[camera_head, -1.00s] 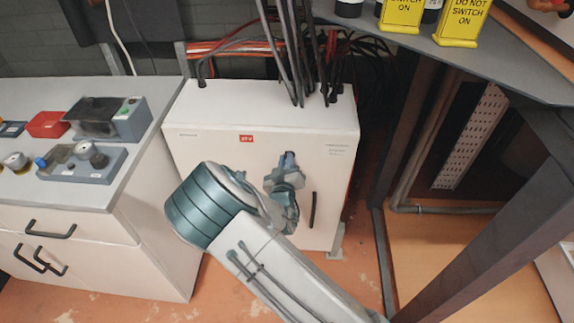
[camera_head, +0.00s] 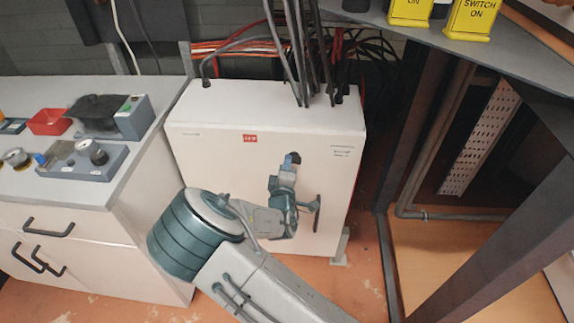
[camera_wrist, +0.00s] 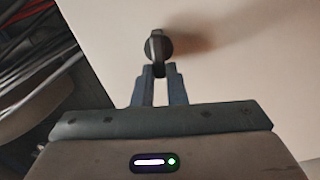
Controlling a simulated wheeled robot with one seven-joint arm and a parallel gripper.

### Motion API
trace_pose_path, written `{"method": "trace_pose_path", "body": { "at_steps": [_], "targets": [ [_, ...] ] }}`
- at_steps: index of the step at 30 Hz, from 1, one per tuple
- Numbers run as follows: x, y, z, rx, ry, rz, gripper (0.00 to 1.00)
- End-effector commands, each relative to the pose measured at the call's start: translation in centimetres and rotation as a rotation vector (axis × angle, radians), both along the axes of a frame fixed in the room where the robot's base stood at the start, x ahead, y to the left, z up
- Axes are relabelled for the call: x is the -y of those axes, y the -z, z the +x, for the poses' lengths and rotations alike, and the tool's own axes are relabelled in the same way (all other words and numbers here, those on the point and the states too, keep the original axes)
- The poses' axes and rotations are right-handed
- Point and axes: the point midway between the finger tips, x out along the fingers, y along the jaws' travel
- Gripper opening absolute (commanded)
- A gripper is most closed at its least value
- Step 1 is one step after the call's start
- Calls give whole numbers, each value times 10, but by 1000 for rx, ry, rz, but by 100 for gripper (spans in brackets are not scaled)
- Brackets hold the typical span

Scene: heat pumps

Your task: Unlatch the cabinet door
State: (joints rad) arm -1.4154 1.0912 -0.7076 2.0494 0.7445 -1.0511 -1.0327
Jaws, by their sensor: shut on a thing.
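The white cabinet (camera_head: 215,165) stands against the wall, its front door shut as far as I can see. A black latch knob (camera_wrist: 158,46) is on the door in the wrist view, its narrow lever pointing toward my gripper. My gripper (camera_wrist: 159,80) is shut on the lower end of that lever, one blue-grey finger on each side. In the head view my gripper (camera_head: 292,160) is at the upper right of the door, and the latch is hidden there. A black vertical door handle (camera_head: 317,212) shows below and right of my wrist, partly covered.
A grey-topped bench with drawers (camera_head: 75,230) stands close on the left. Several cables (camera_head: 290,60) rise from the cabinet top. A dark metal frame table (camera_head: 470,50) with yellow signs (camera_head: 470,18) is on the right. Orange floor (camera_head: 360,260) is in front.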

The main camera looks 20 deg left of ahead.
Motion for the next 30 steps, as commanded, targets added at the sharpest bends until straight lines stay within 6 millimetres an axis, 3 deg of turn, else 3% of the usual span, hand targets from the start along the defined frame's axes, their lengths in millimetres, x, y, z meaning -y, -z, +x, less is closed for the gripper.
{"method": "trace_pose_path", "body": {
  "at_steps": [12, 28, 29, 30],
  "targets": [
    [-2, 3, 0, 41, -4, -166, 0],
    [-2, 3, -1, 45, -4, -185, 0],
    [-2, 3, -1, 45, -4, -184, 20],
    [-2, 3, -1, 45, -4, -184, 31]
  ]
}}
